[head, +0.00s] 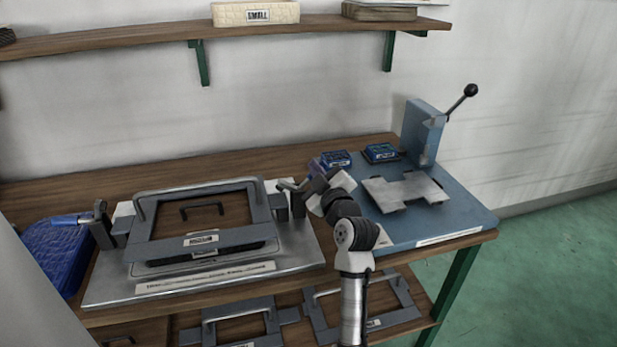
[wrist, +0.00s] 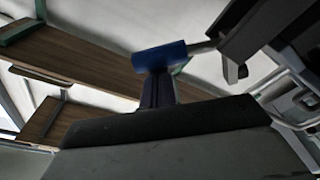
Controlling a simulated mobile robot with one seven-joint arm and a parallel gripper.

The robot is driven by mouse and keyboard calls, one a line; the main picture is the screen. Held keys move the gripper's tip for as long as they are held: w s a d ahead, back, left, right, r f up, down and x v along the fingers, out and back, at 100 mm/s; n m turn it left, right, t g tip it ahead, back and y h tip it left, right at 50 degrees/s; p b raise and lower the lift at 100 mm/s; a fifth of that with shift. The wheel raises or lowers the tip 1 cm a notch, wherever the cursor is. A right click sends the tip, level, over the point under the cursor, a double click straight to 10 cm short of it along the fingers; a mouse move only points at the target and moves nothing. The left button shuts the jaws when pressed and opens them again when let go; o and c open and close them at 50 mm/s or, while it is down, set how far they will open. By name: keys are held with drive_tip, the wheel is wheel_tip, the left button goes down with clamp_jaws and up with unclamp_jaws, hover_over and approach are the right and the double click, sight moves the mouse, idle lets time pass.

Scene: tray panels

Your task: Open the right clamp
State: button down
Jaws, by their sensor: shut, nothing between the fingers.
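The right clamp (head: 281,205) stands at the right side of the grey fixture plate (head: 295,255), beside the framed tray panel (head: 200,245). My gripper (head: 312,183) is at this clamp, partly covering it in the head view. In the wrist view, the clamp's blue handle grip (wrist: 160,57) lies crosswise at the tip of my gripper (wrist: 157,88), with its metal rod running to the right. My fingers are shut with nothing between them. I cannot tell whether they touch the handle. The left clamp (head: 102,224) has its blue handle pointing left.
A blue press stand (head: 425,130) with a black-knobbed lever and a metal plate (head: 405,190) stands to the right. Two small blue boxes (head: 381,152) sit behind. A blue bin (head: 55,255) is at left. Spare frames (head: 360,305) lie on the lower shelf. A wall shelf (head: 130,43) hangs above.

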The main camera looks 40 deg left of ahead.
drive_tip(key=f+m+b, duration=0.1)
drive_tip(key=m, duration=0.1)
drive_tip(key=w+d+f+m+b, duration=0.1)
drive_tip(key=m, duration=0.1)
drive_tip(key=w+d+f+m+t+b, duration=0.1)
drive_tip(key=m, duration=0.1)
drive_tip(key=shift+w+f+b, duration=0.15)
drive_tip(key=shift+f+b, duration=0.1)
drive_tip(key=shift+b, duration=0.1)
idle(0.6)
drive_tip(key=r+p, duration=0.2)
drive_tip(key=r, duration=0.2)
drive_tip(key=shift+a+r+p, duration=0.15)
drive_tip(key=shift+a+p, duration=0.25)
drive_tip(key=b+v, duration=0.2)
drive_tip(key=v, duration=0.8)
drive_tip(key=shift+a+b, duration=0.25)
drive_tip(key=shift+b, duration=0.1)
